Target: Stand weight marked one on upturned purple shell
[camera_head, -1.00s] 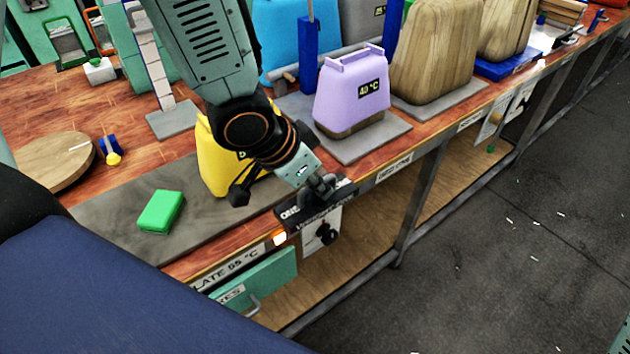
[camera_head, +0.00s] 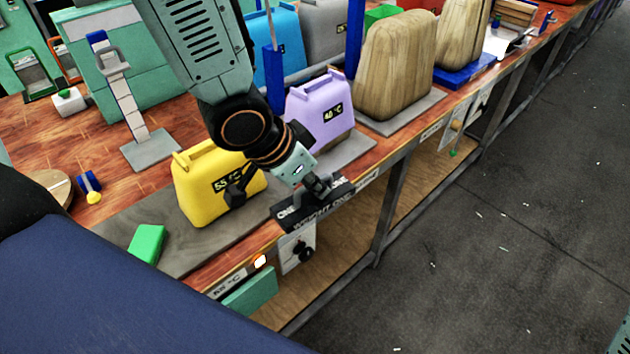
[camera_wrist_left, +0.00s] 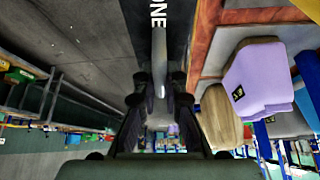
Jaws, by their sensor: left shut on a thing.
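The purple shell (camera_head: 318,108), marked 40 °C, stands on a grey plate on the bench, just behind my left gripper (camera_head: 318,190). My left gripper is shut on the handle of the black weight (camera_head: 325,208) marked ONE and holds it near the bench's front edge. In the left wrist view the weight (camera_wrist_left: 155,22) fills the top middle, with its handle between the fingers (camera_wrist_left: 160,95). The purple shell (camera_wrist_left: 258,80) shows to the right there. My right gripper is not seen.
A yellow shell (camera_head: 212,185) marked 55 °C stands left of the weight. A green block (camera_head: 147,243) lies in front of it. Wood-grained shells (camera_head: 395,70) stand to the right.

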